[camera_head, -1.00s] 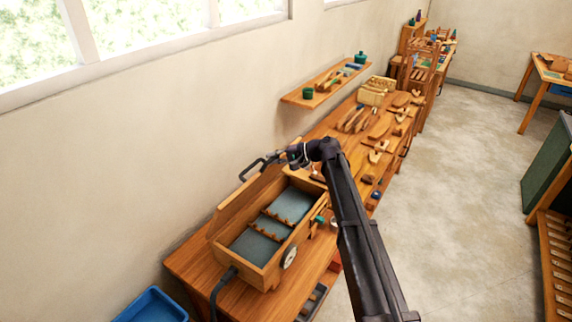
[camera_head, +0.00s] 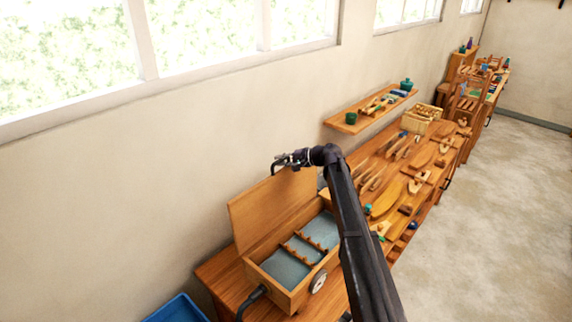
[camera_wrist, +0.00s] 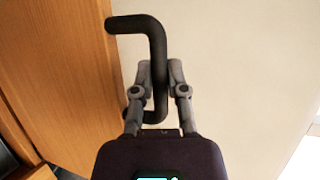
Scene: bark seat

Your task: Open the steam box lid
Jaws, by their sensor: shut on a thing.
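The steam box (camera_head: 291,301) is a long wooden box on the near end of the workbench, with a blue-grey lined inside and small wooden racks. Its wooden lid (camera_head: 262,212) stands raised along the wall side, and the inside is exposed. My gripper (camera_head: 277,164) is at the lid's upper edge near its far end. In the wrist view my gripper (camera_wrist: 159,72) is shut on the black bent lid handle (camera_wrist: 135,24), with a finger on each side of its bar. The lid's wooden face (camera_wrist: 62,75) fills the left of that view.
A black hose (camera_head: 250,299) joins the box's near end, and a round dial (camera_head: 318,280) is on its front. Wooden parts and tools cover the workbench (camera_head: 408,190) beyond. A wall shelf (camera_head: 368,117) hangs above. A blue bin (camera_head: 178,309) is at lower left.

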